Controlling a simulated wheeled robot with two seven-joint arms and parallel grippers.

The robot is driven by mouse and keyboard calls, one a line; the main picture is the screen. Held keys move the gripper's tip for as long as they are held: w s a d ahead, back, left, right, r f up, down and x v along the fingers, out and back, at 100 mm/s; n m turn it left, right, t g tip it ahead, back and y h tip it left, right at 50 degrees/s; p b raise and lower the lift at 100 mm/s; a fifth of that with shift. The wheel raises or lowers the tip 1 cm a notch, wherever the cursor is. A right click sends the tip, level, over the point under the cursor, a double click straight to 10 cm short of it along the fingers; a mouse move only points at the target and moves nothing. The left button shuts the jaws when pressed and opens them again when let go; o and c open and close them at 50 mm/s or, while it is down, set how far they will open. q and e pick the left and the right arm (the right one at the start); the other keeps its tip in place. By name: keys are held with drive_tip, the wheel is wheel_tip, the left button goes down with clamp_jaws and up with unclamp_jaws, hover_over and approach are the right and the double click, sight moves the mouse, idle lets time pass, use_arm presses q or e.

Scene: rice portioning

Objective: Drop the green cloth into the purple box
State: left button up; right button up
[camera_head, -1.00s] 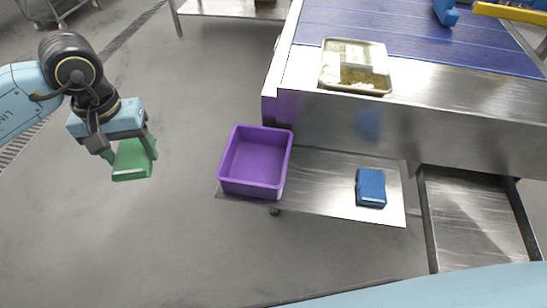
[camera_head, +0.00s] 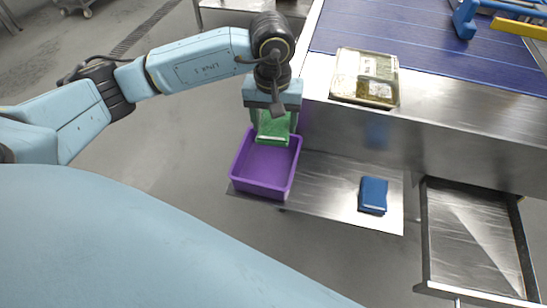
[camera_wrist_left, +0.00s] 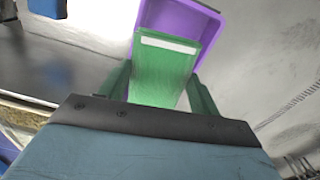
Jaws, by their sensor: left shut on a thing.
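The green cloth (camera_head: 273,128) is a folded block held in my left gripper (camera_head: 272,122). The gripper is shut on it, above the back part of the purple box (camera_head: 252,184). The box is an open bin on the low steel shelf, and the part of its inside that shows is empty. In the left wrist view the cloth (camera_wrist_left: 163,72) sits between the two green fingers (camera_wrist_left: 160,90), with the purple box (camera_wrist_left: 213,20) beyond it. My right gripper is not in view.
A blue folded cloth (camera_head: 373,194) lies on the steel shelf (camera_head: 325,185) right of the box. A clear-lidded food tray (camera_head: 364,77) sits on the steel ledge above, beside the blue conveyor (camera_head: 410,35). An empty steel tray (camera_head: 470,235) is at lower right.

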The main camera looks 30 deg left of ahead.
use_arm(q)
drive_tip(key=a+n+p, duration=0.1)
drive_tip(key=n+p, duration=0.1)
drive_tip(key=s+a+n+p, duration=0.1)
drive_tip(key=n, duration=0.1)
drive_tip(key=shift+s+a+r+p, duration=0.1)
drive_tip(key=shift+a+r+p, duration=0.15)
drive_tip(key=shift+a+p, duration=0.05)
drive_tip(key=shift+s+a+f, duration=0.1)
drive_tip(key=shift+a, duration=0.1)
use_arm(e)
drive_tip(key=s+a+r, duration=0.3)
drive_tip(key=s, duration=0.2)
use_arm(q)
wheel_tip(320, 180, down, 6)
drive_tip(key=b, duration=0.3)
drive_tip(key=shift+a+f+n, duration=0.15)
drive_tip(key=shift+n, duration=0.25)
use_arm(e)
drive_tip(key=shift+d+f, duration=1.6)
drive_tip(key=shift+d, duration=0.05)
use_arm(q)
drive_tip(key=o, duration=0.9)
drive_tip(key=shift+o, duration=0.2)
